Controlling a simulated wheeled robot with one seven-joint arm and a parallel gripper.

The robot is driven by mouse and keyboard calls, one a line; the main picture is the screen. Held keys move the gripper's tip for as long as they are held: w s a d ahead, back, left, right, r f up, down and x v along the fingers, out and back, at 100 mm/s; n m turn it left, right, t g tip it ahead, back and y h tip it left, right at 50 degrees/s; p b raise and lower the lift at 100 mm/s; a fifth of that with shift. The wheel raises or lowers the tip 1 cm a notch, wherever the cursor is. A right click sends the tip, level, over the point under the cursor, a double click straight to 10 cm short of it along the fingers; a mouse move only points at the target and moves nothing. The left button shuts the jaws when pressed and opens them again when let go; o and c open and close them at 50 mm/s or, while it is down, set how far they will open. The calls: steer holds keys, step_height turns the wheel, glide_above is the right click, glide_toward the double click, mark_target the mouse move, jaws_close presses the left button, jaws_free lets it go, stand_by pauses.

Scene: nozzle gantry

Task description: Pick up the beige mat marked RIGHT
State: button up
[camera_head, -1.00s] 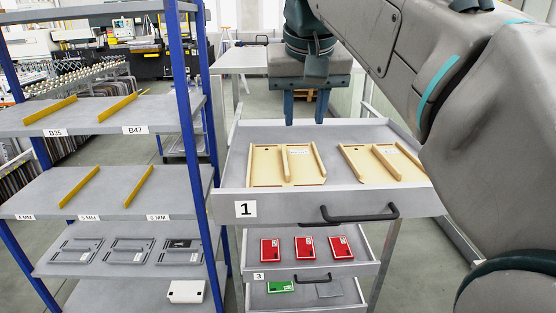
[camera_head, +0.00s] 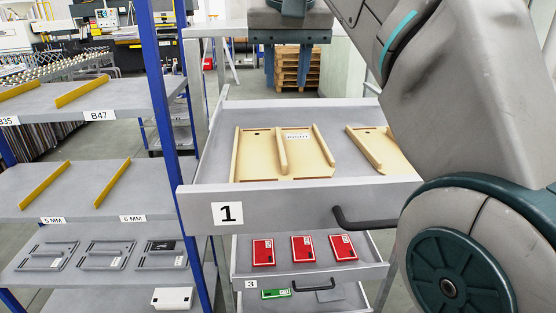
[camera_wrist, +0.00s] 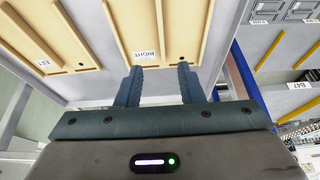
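The beige mat marked RIGHT (camera_head: 257,160) lies flat in the open top drawer marked 1, on the left side. It has raised strips and a white label. It also shows in the wrist view (camera_wrist: 185,28), label readable. A second beige mat (camera_head: 395,158) lies to its right, partly hidden by my arm; in the wrist view its label appears to read LEFT (camera_wrist: 48,64). My gripper (camera_head: 288,78) is open and empty, fingers pointing down, above the drawer's far side and apart from the mats. In the wrist view my fingers (camera_wrist: 160,74) appear over the RIGHT mat's label end.
The drawer (camera_head: 330,192) has raised walls and a black front handle (camera_head: 375,220). Lower drawers hold red cases (camera_head: 303,248) and a green one (camera_head: 276,293). A blue-posted shelf rack (camera_head: 170,110) stands close at the left. A pallet stack (camera_head: 297,68) is behind.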

steer(key=x, duration=0.2)
steer(key=b, duration=0.2)
glide_above(281, 142)
steer(key=s, duration=0.3)
steer(key=f, duration=0.7)
steer(key=shift+w+f, duration=0.1)
steer(key=shift+w, duration=0.15)
steer(key=shift+x, duration=2.85)
steer(key=shift+s, duration=0.1)
jaws_close()
